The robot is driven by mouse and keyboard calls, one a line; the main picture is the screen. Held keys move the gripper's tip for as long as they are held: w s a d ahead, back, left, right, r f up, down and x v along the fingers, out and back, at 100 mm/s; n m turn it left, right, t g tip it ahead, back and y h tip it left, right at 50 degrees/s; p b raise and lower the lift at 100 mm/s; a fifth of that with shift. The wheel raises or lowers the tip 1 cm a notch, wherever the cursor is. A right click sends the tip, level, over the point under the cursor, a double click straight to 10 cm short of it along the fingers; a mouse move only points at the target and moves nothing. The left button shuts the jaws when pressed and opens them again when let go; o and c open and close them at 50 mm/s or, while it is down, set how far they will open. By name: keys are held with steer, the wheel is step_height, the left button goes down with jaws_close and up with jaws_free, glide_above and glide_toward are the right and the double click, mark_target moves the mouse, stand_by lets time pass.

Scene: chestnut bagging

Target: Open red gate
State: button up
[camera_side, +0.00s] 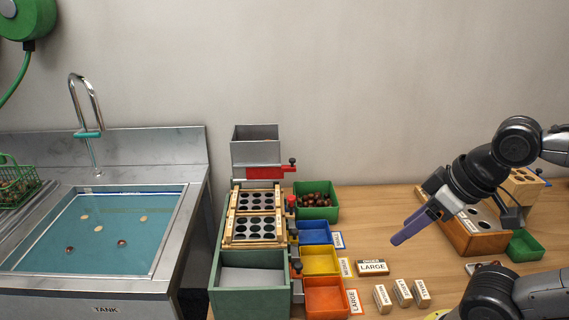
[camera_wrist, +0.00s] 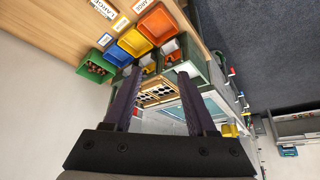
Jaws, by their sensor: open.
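The red gate (camera_side: 264,173) is a flat red slide under the grey hopper (camera_side: 255,148), with a dark knobbed handle (camera_side: 292,163) standing at its right end. It sits across the hopper's bottom. I cannot make it out in the wrist view. My gripper (camera_side: 398,239) has purple fingers and is above the table to the right of the gate, well apart from it. In the wrist view my gripper (camera_wrist: 158,76) shows two separated fingers with nothing between them.
Below the hopper is a wooden sorting tray with holes (camera_side: 255,242). Right of it stand a green bin of chestnuts (camera_side: 331,213) and blue (camera_side: 315,226), yellow (camera_side: 320,250) and orange (camera_side: 325,282) bins. Labelled blocks (camera_side: 403,292) lie in front. A water tank (camera_side: 105,282) is at left.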

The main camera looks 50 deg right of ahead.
steer(key=w+d+r+n, duration=0.1)
steer(key=w+d+r, duration=0.1)
steer(key=w+r, duration=0.75)
steer(key=w+d+r+n, duration=0.15)
steer(key=w+r, duration=0.45)
steer(key=w, duration=0.6)
steer(key=m+g, duration=0.1)
steer(key=m, duration=0.2)
glide_above(293, 159)
steer(key=s, duration=0.6)
step_height(293, 159, down, 11)
steer(key=x, duration=1.3)
jaws_close()
